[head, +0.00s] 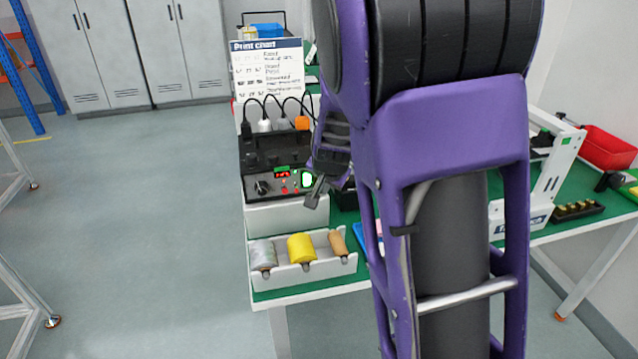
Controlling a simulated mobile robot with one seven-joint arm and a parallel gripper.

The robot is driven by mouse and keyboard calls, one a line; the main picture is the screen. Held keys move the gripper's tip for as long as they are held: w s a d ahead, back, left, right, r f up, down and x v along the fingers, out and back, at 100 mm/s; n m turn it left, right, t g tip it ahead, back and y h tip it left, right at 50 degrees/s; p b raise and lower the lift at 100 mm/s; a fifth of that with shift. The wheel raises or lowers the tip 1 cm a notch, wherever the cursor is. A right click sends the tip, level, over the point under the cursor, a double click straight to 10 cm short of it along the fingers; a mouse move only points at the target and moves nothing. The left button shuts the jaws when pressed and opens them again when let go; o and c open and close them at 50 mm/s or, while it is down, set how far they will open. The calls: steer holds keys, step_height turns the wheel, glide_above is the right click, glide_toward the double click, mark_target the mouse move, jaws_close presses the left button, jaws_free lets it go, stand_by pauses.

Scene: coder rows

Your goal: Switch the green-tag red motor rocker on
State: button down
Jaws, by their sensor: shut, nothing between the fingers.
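A black control unit (254,170) stands on a white block on the green-topped table. Its front panel has a black knob (262,187), a lit red display (283,175), small red parts (285,190) below it and a bright green lit part (307,180) at the right. The tags and the position of any rocker are too small to read. My gripper (314,193) is shut and empty, fingers pointing down-left, just in front of the panel's right end. It hides part of that end. I cannot tell whether it touches the panel.
A white tray (308,270) with grey, yellow and tan spools stands in front of the unit. Plugs and cables (265,125) and a print chart (268,68) are behind. A red bin (608,148) is at the far right. Open floor lies left.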

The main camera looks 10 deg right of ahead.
steer(key=shift+w, duration=0.1)
steer(key=shift+w, duration=0.3)
steer(key=shift+w+f, duration=0.1)
steer(key=shift+w, duration=0.25)
stand_by(0.5)
steer(key=shift+s, duration=0.1)
steer(key=shift+s, duration=0.65)
steer(key=shift+s+r+p, duration=0.25)
steer(key=shift+s+p, duration=0.35)
steer(key=shift+s, duration=0.65)
steer(key=shift+s+r+p, duration=0.25)
steer(key=shift+s+p, duration=0.35)
steer(key=shift+s, duration=0.65)
